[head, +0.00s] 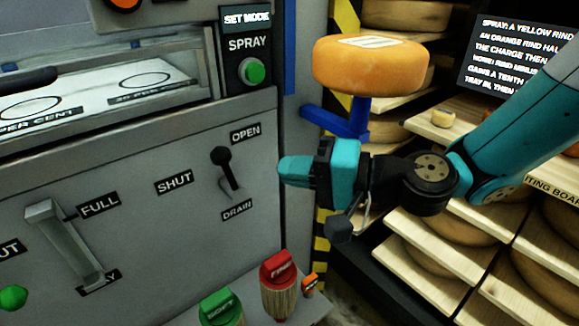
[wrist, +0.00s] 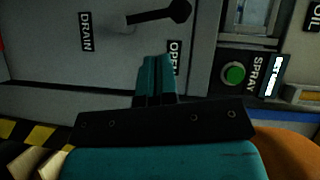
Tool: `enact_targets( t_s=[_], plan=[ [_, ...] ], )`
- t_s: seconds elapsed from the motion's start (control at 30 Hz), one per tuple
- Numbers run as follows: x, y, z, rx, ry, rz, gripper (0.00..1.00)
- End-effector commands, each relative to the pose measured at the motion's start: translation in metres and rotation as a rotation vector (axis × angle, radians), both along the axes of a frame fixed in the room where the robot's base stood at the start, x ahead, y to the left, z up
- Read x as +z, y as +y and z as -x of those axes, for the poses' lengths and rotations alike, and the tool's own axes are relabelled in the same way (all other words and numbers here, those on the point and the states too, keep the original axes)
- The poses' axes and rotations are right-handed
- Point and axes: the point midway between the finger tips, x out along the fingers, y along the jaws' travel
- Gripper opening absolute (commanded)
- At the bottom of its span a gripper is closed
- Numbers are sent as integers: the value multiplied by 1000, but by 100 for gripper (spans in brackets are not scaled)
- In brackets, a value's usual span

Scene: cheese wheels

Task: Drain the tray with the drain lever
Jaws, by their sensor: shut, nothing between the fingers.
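The drain lever (head: 229,172) is on the grey front panel, with its black knob up near the OPEN label (head: 245,132) and its lower end above the DRAIN label (head: 237,210). The SHUT label (head: 174,182) is to its left. In the wrist view the lever's black arm (wrist: 152,16) shows at the top, with its knob toward the right. My gripper (head: 284,170) is shut and empty, to the right of the lever and apart from it in the head view. Its teal fingertips also show in the wrist view (wrist: 156,62), below the lever.
A green SPRAY button (head: 252,71) sits above the lever. An orange cheese wheel (head: 370,67) rests on a blue stand (head: 345,122) behind my gripper. Green (head: 220,308) and red (head: 279,283) brushes stand below. A handle (head: 66,245) by the FULL label sticks out at left.

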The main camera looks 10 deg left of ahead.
Motion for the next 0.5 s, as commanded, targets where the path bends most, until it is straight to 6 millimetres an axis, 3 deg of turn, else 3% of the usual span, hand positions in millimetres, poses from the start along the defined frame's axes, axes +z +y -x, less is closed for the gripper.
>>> enact_targets(
  t_s=[0.3, 0.5],
  plan=[
    [-6, 56, -6, 3, -2, 0, 0],
    [-8, 72, -9, 1, -1, 0, 0]
  ],
)
